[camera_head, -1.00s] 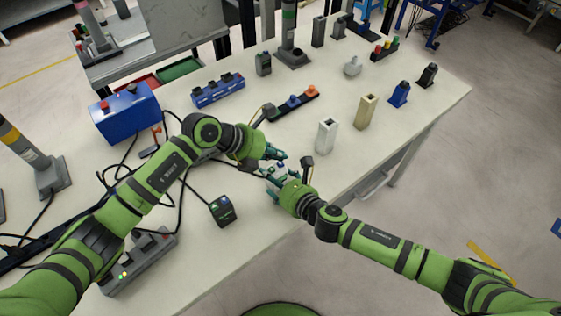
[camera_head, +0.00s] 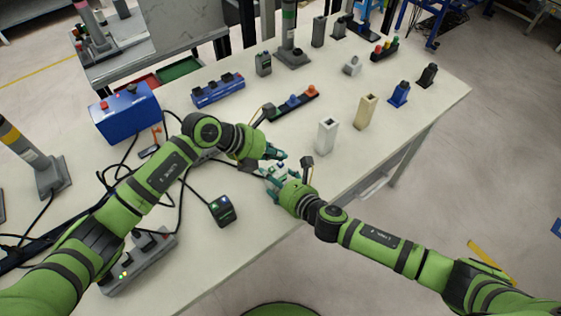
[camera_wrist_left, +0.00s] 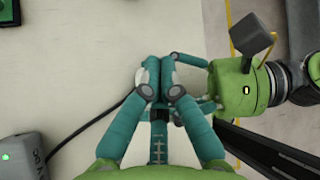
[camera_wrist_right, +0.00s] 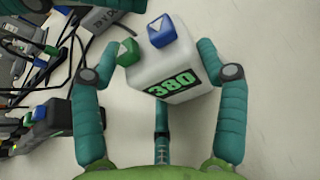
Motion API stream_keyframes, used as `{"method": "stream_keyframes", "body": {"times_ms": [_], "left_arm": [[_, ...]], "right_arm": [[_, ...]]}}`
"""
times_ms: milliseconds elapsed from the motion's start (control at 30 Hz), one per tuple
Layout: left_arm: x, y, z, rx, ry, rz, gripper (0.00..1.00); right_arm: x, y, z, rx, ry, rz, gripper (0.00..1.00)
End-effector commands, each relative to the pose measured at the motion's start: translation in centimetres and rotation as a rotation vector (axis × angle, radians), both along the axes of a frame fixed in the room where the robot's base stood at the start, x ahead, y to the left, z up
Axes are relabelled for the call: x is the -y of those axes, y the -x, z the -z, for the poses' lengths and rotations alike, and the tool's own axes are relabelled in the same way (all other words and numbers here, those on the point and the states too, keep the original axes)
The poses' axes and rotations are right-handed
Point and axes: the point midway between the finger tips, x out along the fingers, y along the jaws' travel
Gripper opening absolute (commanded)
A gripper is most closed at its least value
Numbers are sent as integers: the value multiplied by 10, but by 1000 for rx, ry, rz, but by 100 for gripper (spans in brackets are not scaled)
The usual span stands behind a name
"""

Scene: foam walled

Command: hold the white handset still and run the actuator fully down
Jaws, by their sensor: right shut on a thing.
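The white handset (camera_wrist_right: 180,72) sits between the two fingers of my right gripper (camera_wrist_right: 160,75). It has a green button, a blue button and a green display reading 380. In the head view the handset (camera_head: 279,170) is small and partly hidden by fingers, near the table's front edge. My left gripper (camera_wrist_left: 160,66) has its fingers together, with nothing visible between them. Its tips are close to the handset in the head view; I cannot tell whether they touch it. Several upright columns stand about, one with a green band (camera_head: 289,30) and one with a yellow band (camera_head: 22,145); I cannot tell which is the handset's actuator.
A black handset (camera_head: 222,210) lies on the table (camera_head: 260,235) left of my right gripper, among cables. A blue box (camera_head: 125,113), a grey control box (camera_head: 138,262) and a white block (camera_head: 327,136) stand around. Bare tabletop lies in front of the black handset.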

Motion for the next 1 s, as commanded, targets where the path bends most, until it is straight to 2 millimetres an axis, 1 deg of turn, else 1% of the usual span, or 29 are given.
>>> {"method": "stream_keyframes", "body": {"times_ms": [167, 433, 1000], "left_arm": [[0, 0, 1, 0, 0, 0, 0], [0, 0, 9, -1, 0, 0, 0], [0, 0, 11, -1, 0, -1, 0]], "right_arm": [[0, 0, 1, -1, 0, 1, 37], [0, 0, 1, -1, 0, 1, 37], [0, 0, 1, -1, 0, 1, 37]]}}
